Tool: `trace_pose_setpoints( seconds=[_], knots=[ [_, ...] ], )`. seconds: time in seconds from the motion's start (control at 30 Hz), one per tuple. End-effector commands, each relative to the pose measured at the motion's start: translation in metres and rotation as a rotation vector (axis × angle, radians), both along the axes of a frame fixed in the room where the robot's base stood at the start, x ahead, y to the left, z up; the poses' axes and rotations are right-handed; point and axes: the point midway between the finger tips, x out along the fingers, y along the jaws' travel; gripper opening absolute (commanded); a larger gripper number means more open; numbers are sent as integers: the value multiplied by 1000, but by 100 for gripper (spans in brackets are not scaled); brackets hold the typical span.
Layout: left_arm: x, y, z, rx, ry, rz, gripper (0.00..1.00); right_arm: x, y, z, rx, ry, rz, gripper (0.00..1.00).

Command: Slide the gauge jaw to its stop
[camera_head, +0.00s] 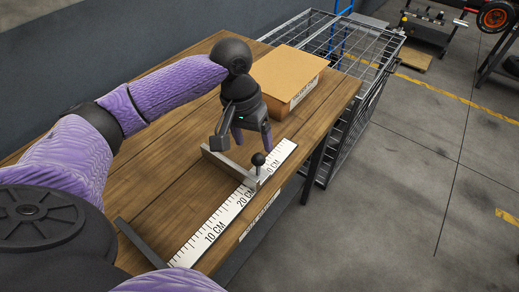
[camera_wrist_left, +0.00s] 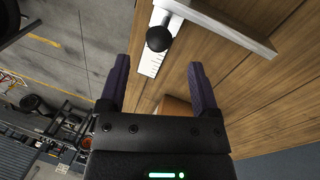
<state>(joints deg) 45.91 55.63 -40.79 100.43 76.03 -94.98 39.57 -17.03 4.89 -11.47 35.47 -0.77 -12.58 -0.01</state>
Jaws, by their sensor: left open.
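The gauge is a white scale (camera_head: 214,226) with centimetre marks, lying along the table's front edge; part of it shows in the left wrist view (camera_wrist_left: 149,62). The grey gauge jaw (camera_head: 228,165) is a bar standing across the scale, near its far part, with a black ball knob (camera_head: 258,159) on it. In the left wrist view the knob (camera_wrist_left: 159,38) lies ahead of the fingertips, and the jaw (camera_wrist_left: 225,24) runs to the right. My left gripper (camera_head: 254,136) is open and empty, just beyond the jaw and apart from the knob. My right gripper does not show.
A dark fixed bar (camera_head: 139,243) crosses the scale's near end. A cardboard box (camera_head: 288,77) sits at the table's far end, behind my left gripper. A wire cage (camera_head: 345,50) stands beyond the wooden table (camera_head: 165,175).

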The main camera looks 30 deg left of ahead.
Motion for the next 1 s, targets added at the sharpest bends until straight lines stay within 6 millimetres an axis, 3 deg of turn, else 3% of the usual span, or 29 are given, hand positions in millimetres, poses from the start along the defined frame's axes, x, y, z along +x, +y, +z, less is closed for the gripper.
trace_pose_setpoints(
  seconds=[0.1, 0.3, 0.67, 1.0],
  knots=[
    [0, -6, -35, -1, 5, -1, 81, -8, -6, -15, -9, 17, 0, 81],
    [1, -13, -72, 0, 2, 0, 81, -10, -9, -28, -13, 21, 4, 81],
    [2, -15, -79, 0, -1, 0, 81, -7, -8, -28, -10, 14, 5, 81],
    [2, -15, -79, 0, -1, 0, 9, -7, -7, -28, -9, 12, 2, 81]
  ],
)
